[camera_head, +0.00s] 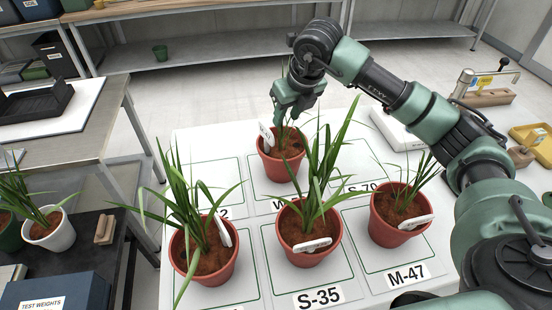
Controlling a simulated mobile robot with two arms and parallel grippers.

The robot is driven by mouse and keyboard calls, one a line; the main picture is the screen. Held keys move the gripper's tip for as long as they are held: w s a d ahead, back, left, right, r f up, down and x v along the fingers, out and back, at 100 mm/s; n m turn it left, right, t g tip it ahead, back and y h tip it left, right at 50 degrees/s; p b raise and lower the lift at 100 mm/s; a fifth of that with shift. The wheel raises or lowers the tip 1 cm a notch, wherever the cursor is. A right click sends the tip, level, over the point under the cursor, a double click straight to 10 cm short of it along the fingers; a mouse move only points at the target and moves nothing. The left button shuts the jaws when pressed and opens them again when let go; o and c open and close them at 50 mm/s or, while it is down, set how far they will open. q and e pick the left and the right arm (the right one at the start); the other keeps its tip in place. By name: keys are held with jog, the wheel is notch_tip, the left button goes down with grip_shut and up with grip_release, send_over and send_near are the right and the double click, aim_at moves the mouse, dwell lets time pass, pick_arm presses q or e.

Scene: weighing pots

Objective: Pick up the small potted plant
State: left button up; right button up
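Several reddish pots with green grassy plants and white tags stand on the white table. The back pot (283,172) stands upright, with its plant partly hidden by my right gripper (291,118). That gripper points down at this plant, just above the pot. I cannot tell if its fingers are open or closed on the leaves or tag. In front stand a left pot (203,278), a middle pot (296,255) with tall leaves and a right pot (384,232) with shorter leaves. My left gripper is not in view.
The white table (187,143) has outlined squares with labels such as S-35 (318,299) and M-47 (408,275). A white device (395,128) lies behind the right pot, below my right arm. A dark side table at left holds a white pot (50,235) and a test-weights box (62,290).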

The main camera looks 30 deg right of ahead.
aim_at(283, 129)
jog(key=x, duration=0.2)
jog(key=p+x, duration=0.1)
jog(key=x, duration=0.1)
jog(key=s+x, duration=0.1)
jog(key=x, duration=0.2)
jog(key=shift+f, duration=0.35)
grip_shut()
jog(key=shift+r, duration=0.1)
jog(key=shift+w, duration=0.1)
dwell(0.7)
jog(key=shift+w+r, duration=0.1)
